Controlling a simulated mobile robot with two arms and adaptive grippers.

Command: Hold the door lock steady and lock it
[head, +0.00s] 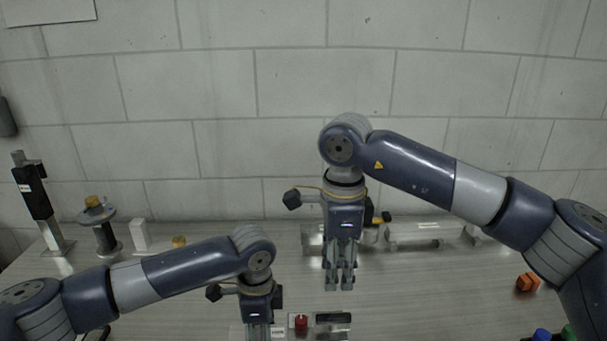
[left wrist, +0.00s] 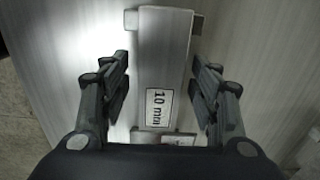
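The fingers are spread, one on each side, with gaps to the block. In the head view my left gripper (head: 258,332) points down at the bottom edge, its fingertips cut off. Right of it are a red knob (head: 301,322) and a black bar (head: 333,318); I cannot tell for sure whether these belong to the door lock. My right gripper (head: 339,287) hangs above the table behind them, empty, its fingers a little apart.
A clear rectangular part (head: 415,237) lies at the back. A black upright device (head: 35,195), a round-flanged stand (head: 102,232) and a white block (head: 139,235) stand at the left. An orange block (head: 527,282) lies at the right. A block wall closes the back.

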